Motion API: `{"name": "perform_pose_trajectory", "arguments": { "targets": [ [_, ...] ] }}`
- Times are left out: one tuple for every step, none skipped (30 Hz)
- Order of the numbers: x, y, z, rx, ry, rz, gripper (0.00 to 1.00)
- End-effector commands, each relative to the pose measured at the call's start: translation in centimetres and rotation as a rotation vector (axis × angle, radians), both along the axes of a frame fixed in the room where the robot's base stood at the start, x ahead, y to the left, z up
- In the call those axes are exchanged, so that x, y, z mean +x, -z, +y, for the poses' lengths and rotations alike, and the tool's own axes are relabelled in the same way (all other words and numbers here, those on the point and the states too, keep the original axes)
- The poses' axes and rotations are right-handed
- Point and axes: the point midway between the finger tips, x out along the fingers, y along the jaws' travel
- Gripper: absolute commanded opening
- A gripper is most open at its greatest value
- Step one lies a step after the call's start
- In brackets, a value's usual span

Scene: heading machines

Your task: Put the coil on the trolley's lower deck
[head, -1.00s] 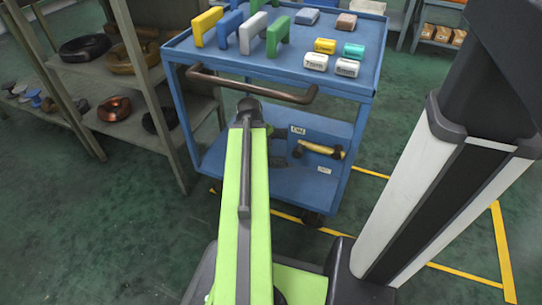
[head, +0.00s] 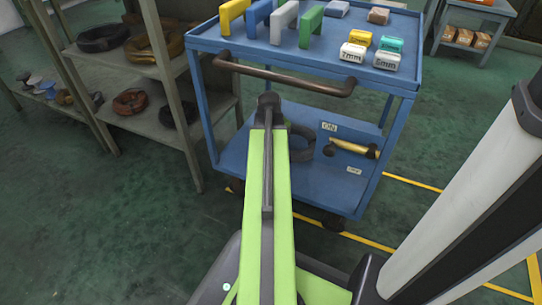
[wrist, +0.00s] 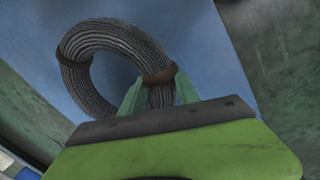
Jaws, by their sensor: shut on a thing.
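The coil (wrist: 84,92) is a ring of dark grey wire with brown bands, in the wrist view. My gripper (wrist: 158,92) is shut on its near side, green fingers on either side of the wire at a brown band. The blue lower deck of the trolley (head: 325,188) lies behind the coil. In the head view the coil (head: 304,156) shows as a dark ring just right of my arm's end, over the lower deck and under the top deck. Whether it touches the deck I cannot tell. My arm hides the gripper in the head view.
A yellow-handled tool (head: 352,148) lies on the lower deck right of the coil. The trolley's handle bar (head: 285,76) and the top deck (head: 262,55), with blocks on it, are above. A shelf (head: 130,95) with other coils stands left.

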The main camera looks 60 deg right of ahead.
Motion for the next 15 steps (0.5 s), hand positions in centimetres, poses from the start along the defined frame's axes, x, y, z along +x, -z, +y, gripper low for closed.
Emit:
{"name": "perform_pose_trajectory", "arguments": {
  "targets": [
    [0.1, 0.5, -0.5, -0.001, 0.001, 0.000, 0.00],
    [0.2, 0.5, -0.6, -0.001, 0.001, 0.000, 0.00],
    [0.2, 0.5, -0.7, -0.001, 0.000, 0.000, 0.00],
    [0.3, 0.5, -0.6, -0.001, -0.001, 0.001, 0.00],
    [0.3, 0.5, -0.6, -0.001, -0.002, 0.001, 0.00],
    [0.4, 0.5, -0.5, -0.001, -0.004, 0.000, 0.00],
    [0.5, 0.7, -0.4, -0.001, -0.006, 0.001, 0.00],
    [0.6, 1.0, -0.4, -0.001, -0.007, 0.001, 0.00],
    [0.6, 1.5, -0.4, -0.001, -0.008, 0.001, 0.00],
    [0.6, 2.0, -0.4, -0.001, -0.008, 0.001, 0.00],
    [0.6, 2.6, -0.4, -0.001, -0.008, 0.001, 0.00],
    [0.6, 3.3, -0.4, -0.001, -0.007, 0.001, 0.00],
    [0.6, 3.9, -0.4, -0.001, -0.007, 0.001, 0.00],
    [0.5, 4.3, -0.4, -0.001, -0.007, 0.001, 0.00],
    [0.6, 4.7, -0.4, -0.001, -0.007, 0.001, 0.00]
  ]
}}
